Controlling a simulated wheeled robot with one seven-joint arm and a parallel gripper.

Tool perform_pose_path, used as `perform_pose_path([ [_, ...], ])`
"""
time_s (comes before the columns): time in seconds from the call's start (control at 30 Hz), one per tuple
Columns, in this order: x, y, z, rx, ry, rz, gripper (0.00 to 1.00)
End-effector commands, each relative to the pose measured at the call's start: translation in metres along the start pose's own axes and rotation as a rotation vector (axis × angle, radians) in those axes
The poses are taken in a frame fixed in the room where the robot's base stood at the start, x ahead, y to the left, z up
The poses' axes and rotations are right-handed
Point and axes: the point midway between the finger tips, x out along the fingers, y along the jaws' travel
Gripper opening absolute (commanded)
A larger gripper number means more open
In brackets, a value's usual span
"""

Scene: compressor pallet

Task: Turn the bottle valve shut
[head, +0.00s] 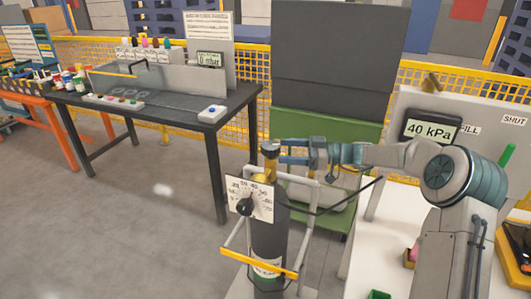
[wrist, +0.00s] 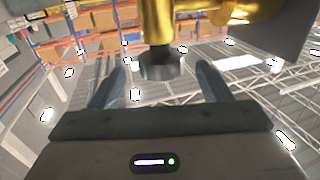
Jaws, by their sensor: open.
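The dark gas bottle (head: 268,235) stands upright in a pale frame. Its brass valve (head: 270,165) is on top, capped by a dark round handwheel (head: 270,147). My gripper (head: 282,152) reaches in from the right at handwheel height, next to it. In the wrist view the brass valve body (wrist: 160,22) shows at the top, with the dark handwheel (wrist: 161,66) between the two spread fingers of my gripper (wrist: 160,88). A gap shows on each side of the handwheel. The fingertips are partly hidden in the head view.
A white dial plate (head: 240,207) with a black knob is in front of the bottle. A yellow bar (head: 258,262) crosses the frame below. A panel display (head: 430,130) at right reads 40 kPa. A dark bench (head: 170,100) stands at left, with open floor before it.

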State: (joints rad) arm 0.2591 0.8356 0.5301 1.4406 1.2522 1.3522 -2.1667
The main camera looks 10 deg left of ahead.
Motion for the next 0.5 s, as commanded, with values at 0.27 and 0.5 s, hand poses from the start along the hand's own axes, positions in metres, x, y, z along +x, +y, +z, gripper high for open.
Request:
perform_pose_path([
  [0.27, 0.038, 0.000, -0.002, 0.002, 0.000, -0.002, 0.71],
  [0.5, 0.067, 0.000, -0.001, 0.000, 0.000, -0.001, 0.71],
])
